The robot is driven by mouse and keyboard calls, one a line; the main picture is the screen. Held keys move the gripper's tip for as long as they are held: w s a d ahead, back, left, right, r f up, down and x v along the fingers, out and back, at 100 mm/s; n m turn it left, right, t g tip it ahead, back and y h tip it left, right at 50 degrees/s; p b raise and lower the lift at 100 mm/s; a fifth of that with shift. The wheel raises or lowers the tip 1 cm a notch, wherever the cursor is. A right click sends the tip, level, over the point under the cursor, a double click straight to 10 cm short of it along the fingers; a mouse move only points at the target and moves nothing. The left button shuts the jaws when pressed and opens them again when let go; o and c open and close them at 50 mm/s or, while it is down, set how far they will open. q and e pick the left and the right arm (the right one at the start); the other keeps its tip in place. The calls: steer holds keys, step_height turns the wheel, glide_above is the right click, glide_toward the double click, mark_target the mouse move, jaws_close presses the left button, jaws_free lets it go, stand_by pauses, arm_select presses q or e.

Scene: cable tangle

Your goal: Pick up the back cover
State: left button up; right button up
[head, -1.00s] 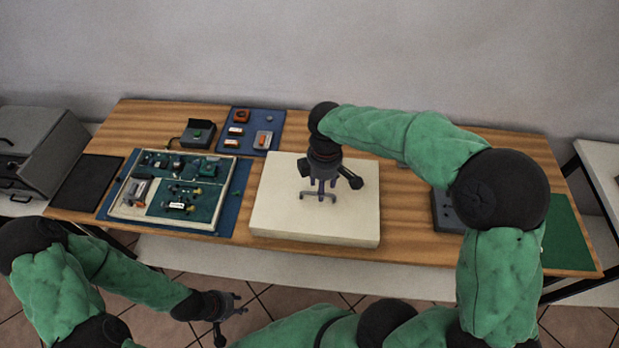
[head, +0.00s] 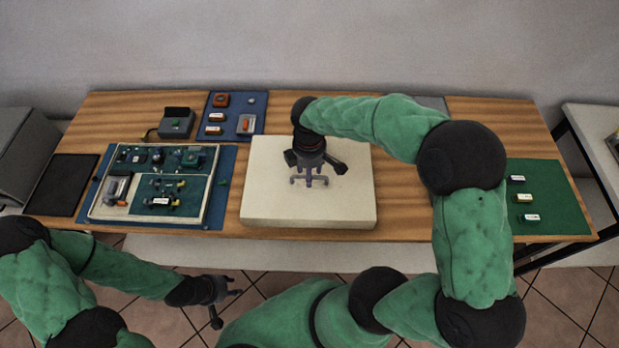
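A thick cream slab (head: 270,205) lies flat at the middle of the table. It may be the back cover, but I cannot tell for sure. My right gripper (head: 310,182) points down over the middle of the slab, with its fingers apart and nothing visible between them. I cannot tell whether the fingertips touch the slab. My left gripper (head: 238,286) is low at the front, over the floor and off the table, with its fingers apart and empty.
A cream-rimmed tray (head: 110,212) of circuit parts is left of the slab. Behind it are a small dark box (head: 177,122) and a blue mat (head: 229,100) with small parts. A black mat (head: 60,185) lies far left, a green mat (head: 550,185) with small parts far right.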

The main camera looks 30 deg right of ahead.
step_height(320, 180, down, 2)
steer(key=shift+f, duration=0.2)
jaws_close()
steer(key=shift+r, duration=0.2)
